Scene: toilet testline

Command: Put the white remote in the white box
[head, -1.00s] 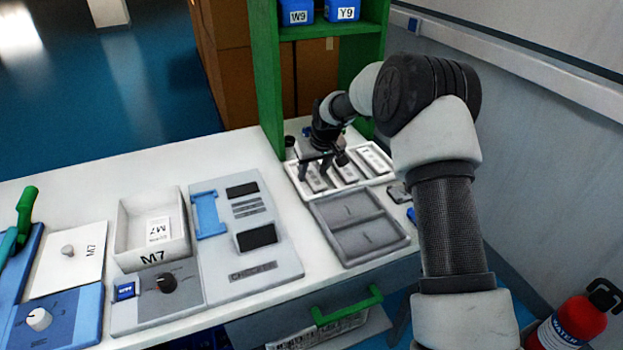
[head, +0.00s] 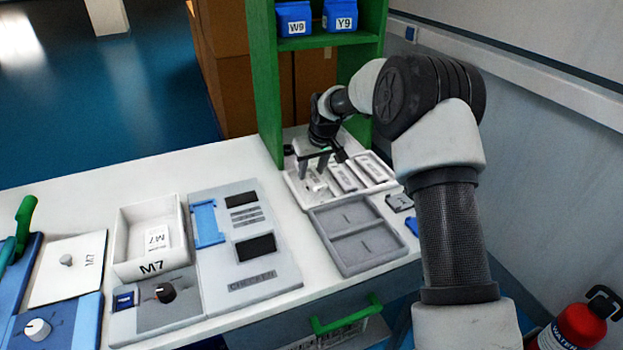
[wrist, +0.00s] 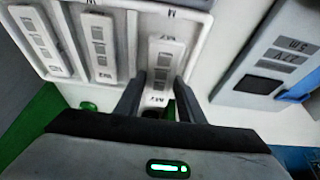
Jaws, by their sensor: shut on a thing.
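Several white remotes lie side by side in a white tray (head: 293,189) near the green shelf. My gripper (head: 313,170) is at the tray's left end. In the wrist view, my gripper (wrist: 159,84) is shut on the white remote (wrist: 165,58), with one dark finger at each long side. Two other remotes (wrist: 97,48) lie in compartments to its left there. Whether the held remote is clear of the tray floor is hard to tell. The white box (head: 124,251), marked M7, stands open at the left of the bench with a white label card inside.
A grey checker panel (head: 270,287) lies between the box and the trays. A grey two-part tray (head: 349,267) sits in front of the white tray. The green shelf post (head: 264,90) stands close behind my gripper.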

